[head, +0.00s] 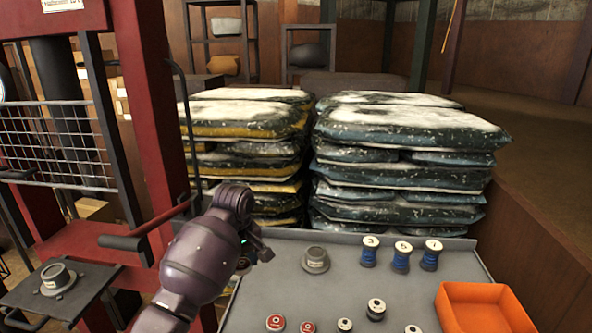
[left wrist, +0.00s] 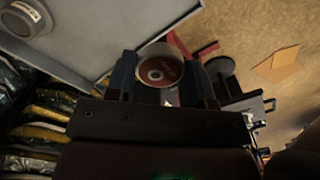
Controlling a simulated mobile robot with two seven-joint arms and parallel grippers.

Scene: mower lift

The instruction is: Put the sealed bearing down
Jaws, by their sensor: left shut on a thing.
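My left gripper (head: 256,252) is over the left edge of the grey table, beside the grey flanged cup (head: 316,260). In the left wrist view, its fingers (left wrist: 163,82) are shut on the sealed bearing (left wrist: 158,75), a round piece with a red face and a pale rim. In the head view the bearing is mostly hidden by the gripper and arm. Two similar red-faced bearings, one (head: 275,322) and another (head: 307,327), stand at the table's front. My right gripper is not in view.
The grey table (head: 345,285) also holds several dark bearings with pale faces, blue numbered spools (head: 401,257) and an orange bin (head: 483,306) at right. A red press frame (head: 150,110) with a cup (head: 57,278) on its plate stands left. Stacked bags (head: 400,130) stand behind.

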